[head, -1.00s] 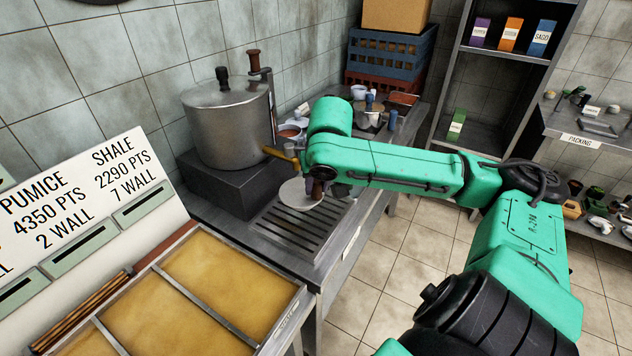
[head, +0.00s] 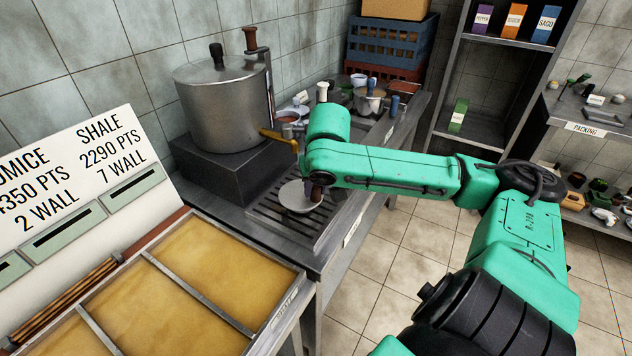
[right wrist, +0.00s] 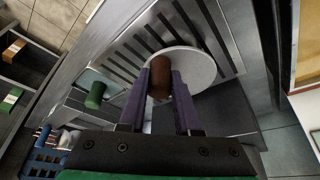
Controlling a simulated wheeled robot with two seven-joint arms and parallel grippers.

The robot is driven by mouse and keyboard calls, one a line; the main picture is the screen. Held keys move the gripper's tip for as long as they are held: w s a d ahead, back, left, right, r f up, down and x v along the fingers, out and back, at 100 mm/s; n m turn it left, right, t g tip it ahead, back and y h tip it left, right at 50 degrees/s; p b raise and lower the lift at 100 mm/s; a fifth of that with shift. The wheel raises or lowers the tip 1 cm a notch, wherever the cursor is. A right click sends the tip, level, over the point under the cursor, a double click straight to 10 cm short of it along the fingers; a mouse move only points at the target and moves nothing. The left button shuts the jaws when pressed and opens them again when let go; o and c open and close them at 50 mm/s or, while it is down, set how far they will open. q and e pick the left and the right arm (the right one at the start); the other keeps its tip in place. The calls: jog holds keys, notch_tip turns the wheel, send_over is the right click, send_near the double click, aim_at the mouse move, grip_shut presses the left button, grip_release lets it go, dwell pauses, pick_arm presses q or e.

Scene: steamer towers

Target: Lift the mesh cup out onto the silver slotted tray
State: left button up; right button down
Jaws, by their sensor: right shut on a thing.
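My right gripper (right wrist: 160,78) is shut on a brown knob (right wrist: 160,66) that stands on a pale round disc (right wrist: 190,72). The disc looks like a lid and also shows in the head view (head: 298,197), over the silver slotted tray (head: 284,225). I cannot tell whether it touches the slats. The right arm partly covers the far end of the tray. I cannot make out the mesh cup for certain. A tall metal pot (head: 222,108) stands behind the tray, with a brown-topped upright (head: 251,40) at its side. My left gripper is not in view.
The pot sits on a dark block (head: 225,170), with a brass-coloured spout (head: 278,137) beside it. Small dishes and a lidded pot (head: 370,101) stand beyond my arm. A divided yellow tray (head: 200,290) lies in front. The slats left of the disc are bare.

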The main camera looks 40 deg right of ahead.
jog(key=shift+f, duration=0.45)
jog(key=c, duration=0.5)
grip_release()
jog(key=p+v, duration=0.1)
jog(key=v, duration=1.3)
jog(key=shift+s+a+r, duration=0.15)
jog(key=shift+s+r, duration=0.1)
